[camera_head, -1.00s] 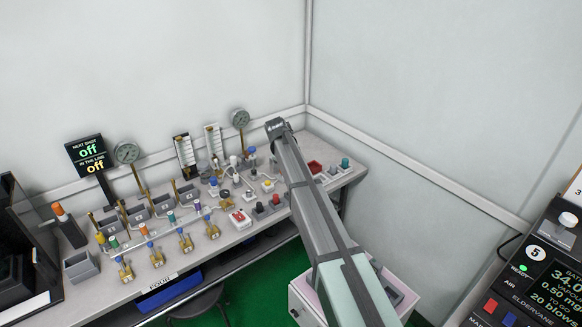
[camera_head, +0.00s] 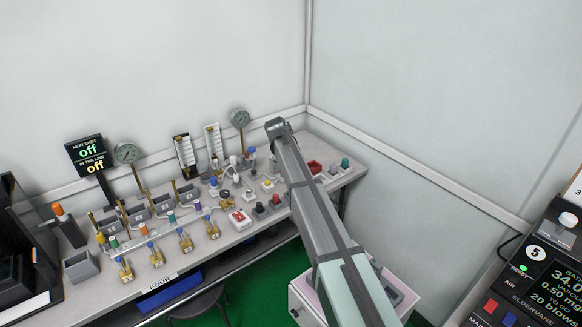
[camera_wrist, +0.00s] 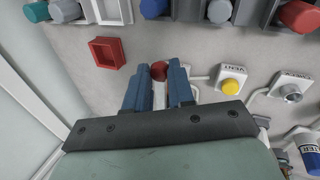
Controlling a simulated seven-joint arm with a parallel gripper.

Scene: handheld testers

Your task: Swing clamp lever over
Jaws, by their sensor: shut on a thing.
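In the wrist view a red ball knob (camera_wrist: 159,71), which looks like the end of the clamp lever, sits between the tips of my gripper (camera_wrist: 157,76). The two blue fingers are shut on it from either side. A pale part shows between the fingers below the knob. The rest of the lever and the clamp are hidden by the fingers and the gripper body. In the head view my arm covers the gripper and the knob, so neither can be made out there.
A red square tray (camera_wrist: 107,53) lies left of the fingers. A yellow button (camera_wrist: 231,87) and a silver fitting (camera_wrist: 290,92) are to the right. Several coloured knobs line the wrist view's top edge. The bench (camera_head: 110,296) is crowded with valves and two gauges (camera_head: 239,118).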

